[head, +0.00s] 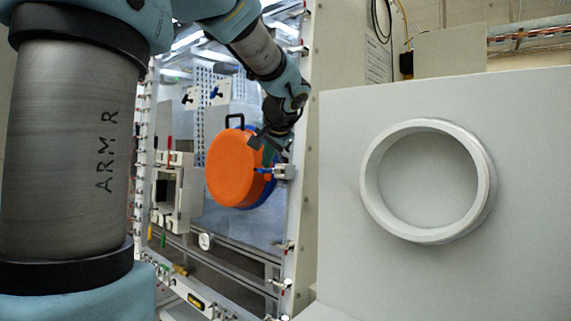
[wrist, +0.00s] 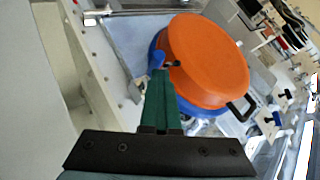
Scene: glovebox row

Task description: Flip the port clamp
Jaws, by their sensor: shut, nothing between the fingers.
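The round orange port cover (head: 229,170) sits in a blue ring (head: 262,192) on the glovebox front; it also shows in the wrist view (wrist: 205,60). The port clamp (head: 284,172), a small grey block with a blue part, is at the ring's right edge. In the wrist view a blue piece of it (wrist: 156,60) shows just beyond my fingertips. My gripper (head: 268,156) is shut and empty, its green fingers (wrist: 160,75) close together, pointing at the clamp's blue part. I cannot tell whether they touch it.
A black handle (head: 235,120) stands at the top of the cover. A white box-like chamber (head: 178,190) is to its left. A pale panel with a round white port ring (head: 428,181) fills the right. A bolted frame post (head: 300,150) stands close beside my gripper.

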